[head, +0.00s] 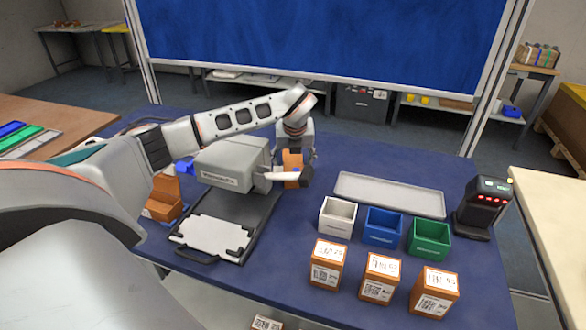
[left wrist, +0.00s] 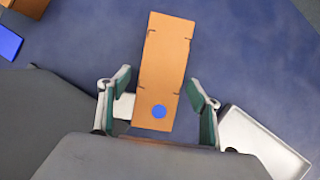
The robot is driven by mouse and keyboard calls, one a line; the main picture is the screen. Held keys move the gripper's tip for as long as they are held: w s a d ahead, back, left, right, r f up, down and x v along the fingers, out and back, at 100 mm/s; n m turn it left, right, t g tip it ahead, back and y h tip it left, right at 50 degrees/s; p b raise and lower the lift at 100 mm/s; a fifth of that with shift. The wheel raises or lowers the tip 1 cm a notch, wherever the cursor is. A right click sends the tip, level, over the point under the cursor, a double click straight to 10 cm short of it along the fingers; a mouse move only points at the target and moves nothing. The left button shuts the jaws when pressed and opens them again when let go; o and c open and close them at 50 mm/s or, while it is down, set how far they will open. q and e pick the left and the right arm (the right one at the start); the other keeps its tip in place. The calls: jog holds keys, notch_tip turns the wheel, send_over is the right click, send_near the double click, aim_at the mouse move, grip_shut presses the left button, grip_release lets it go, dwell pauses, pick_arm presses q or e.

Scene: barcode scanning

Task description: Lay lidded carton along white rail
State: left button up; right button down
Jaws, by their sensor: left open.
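An orange carton (head: 292,165) with a blue dot lies on the blue table beside the grey machine; the left wrist view shows it lengthwise (left wrist: 165,65). My left gripper (head: 296,163) is over the carton, pointing down. Its two fingers are open, one on each side of the carton, with a visible gap at both sides in the left wrist view (left wrist: 160,88). A short white bar (head: 282,176) is beside the carton in the head view; I cannot tell whether they touch. My right gripper is not in view.
A grey tray (head: 390,195) lies to the right. White (head: 338,215), blue (head: 383,226) and green (head: 430,237) bins stand before it, with labelled orange boxes (head: 379,278) in front. A black scanner device (head: 484,208) stands far right. An open orange box (head: 163,197) is at left.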

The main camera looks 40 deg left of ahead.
pick_arm(q)
jog(key=shift+c, duration=0.3)
jog(key=c, duration=1.2)
jog(key=shift+c, duration=0.2)
